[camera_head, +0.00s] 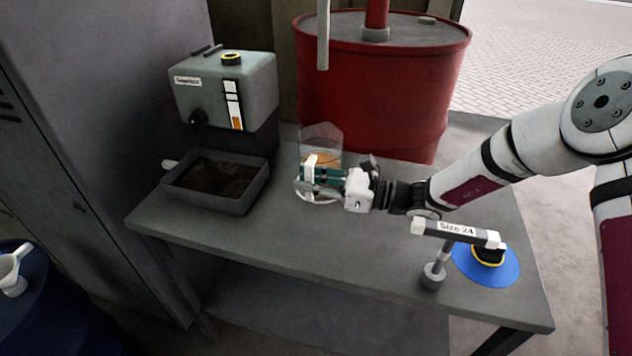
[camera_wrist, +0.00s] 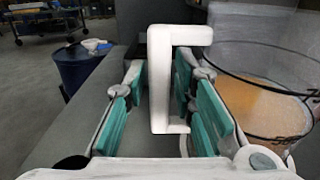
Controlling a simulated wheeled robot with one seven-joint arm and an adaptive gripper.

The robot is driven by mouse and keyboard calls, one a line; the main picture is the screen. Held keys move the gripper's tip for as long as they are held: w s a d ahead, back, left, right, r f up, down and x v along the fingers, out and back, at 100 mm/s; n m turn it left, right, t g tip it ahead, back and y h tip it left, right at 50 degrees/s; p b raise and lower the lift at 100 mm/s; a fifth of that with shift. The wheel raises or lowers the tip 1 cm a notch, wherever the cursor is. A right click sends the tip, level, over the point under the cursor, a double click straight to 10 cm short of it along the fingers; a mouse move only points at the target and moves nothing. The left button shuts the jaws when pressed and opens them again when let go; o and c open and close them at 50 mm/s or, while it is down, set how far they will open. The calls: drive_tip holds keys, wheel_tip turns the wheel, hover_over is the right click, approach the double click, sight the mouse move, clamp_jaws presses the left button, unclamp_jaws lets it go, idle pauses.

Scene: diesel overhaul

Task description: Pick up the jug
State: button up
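The jug (camera_head: 321,138) is clear with amber liquid in it and stands upright on the grey bench, below the red drum. In the wrist view the jug (camera_wrist: 262,105) is at the right, and its white handle (camera_wrist: 160,85) rises in the middle. My gripper (camera_head: 318,176) is in front of the jug and hides part of it. In the wrist view its teal-padded fingers (camera_wrist: 158,80) stand on either side of the handle's upright bar. The fingers are apart, with a gap left of the bar; the right finger is close to the bar, and I cannot tell whether it touches.
A grey tray (camera_head: 255,190) of dark matter sits below a grey tank (camera_head: 225,90) at left. A "Size 24" T-shaped tool (camera_head: 455,233) and a blue disc (camera_head: 505,271) are at the bench's right end. A red drum (camera_head: 380,85) stands behind.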

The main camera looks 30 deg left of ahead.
clamp_jaws()
drive_tip(key=shift+r, duration=0.15)
wheel_tip(320, 180, up, 10)
drive_tip(key=shift+f+p, duration=0.1)
drive_tip(key=shift+p, duration=0.95)
